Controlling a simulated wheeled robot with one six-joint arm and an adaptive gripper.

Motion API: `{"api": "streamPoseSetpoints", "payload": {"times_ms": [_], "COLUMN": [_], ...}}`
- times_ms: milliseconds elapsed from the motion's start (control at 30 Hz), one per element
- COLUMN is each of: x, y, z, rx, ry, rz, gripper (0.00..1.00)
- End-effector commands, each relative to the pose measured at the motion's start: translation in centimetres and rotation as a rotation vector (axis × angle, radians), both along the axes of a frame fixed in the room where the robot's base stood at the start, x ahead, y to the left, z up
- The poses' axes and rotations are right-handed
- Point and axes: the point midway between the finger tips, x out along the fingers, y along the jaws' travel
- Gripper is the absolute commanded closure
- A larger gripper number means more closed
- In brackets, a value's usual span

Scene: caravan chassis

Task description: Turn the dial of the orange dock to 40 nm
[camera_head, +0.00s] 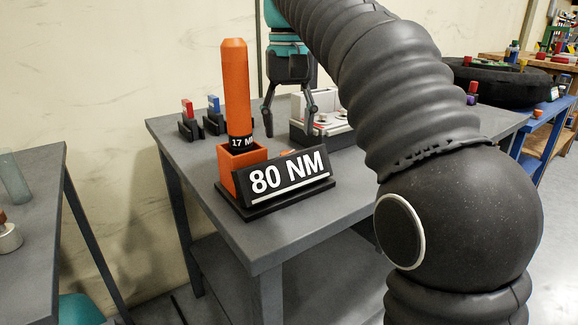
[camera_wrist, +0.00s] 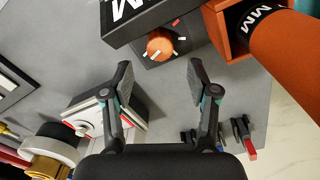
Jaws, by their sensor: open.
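The orange dock (camera_head: 225,172) stands on a black base at the front of the grey table and holds an upright orange tool (camera_head: 235,85) marked 17 M. Its black sign (camera_head: 290,172) reads 80 NM. In the wrist view the orange dial (camera_wrist: 160,43) sits on a dark plate behind the sign, with white and red tick marks around it; in the head view it is mostly hidden by the sign. My gripper (camera_head: 293,130) is open and points down behind the sign. In the wrist view its fingertips (camera_wrist: 160,72) are apart, with the dial just beyond them, untouched as far as I can see.
A white and grey device (camera_head: 325,117) stands behind my gripper. Red and blue clamps (camera_head: 200,115) stand at the back left of the table. Another grey table (camera_head: 40,195) is at the left. A black tyre (camera_head: 500,82) lies on a blue bench at the right.

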Motion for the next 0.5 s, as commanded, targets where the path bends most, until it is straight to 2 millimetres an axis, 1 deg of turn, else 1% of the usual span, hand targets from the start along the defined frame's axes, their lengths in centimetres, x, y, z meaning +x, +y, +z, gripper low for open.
{"api": "streamPoseSetpoints", "payload": {"times_ms": [33,200,333,500], "x": [-0.1,-0.1,-0.1,-0.1], "y": [0.0,0.0,0.0,0.0], "z": [-1.3,-3.9,-5.1,-5.7], "rx": [0.0,0.0,0.0,0.0], "ry": [0.001,0.0,-0.001,-0.001], "rz": [0.0,0.0,0.0,0.0], "gripper": [0.41,0.41,0.41,0.41]}}
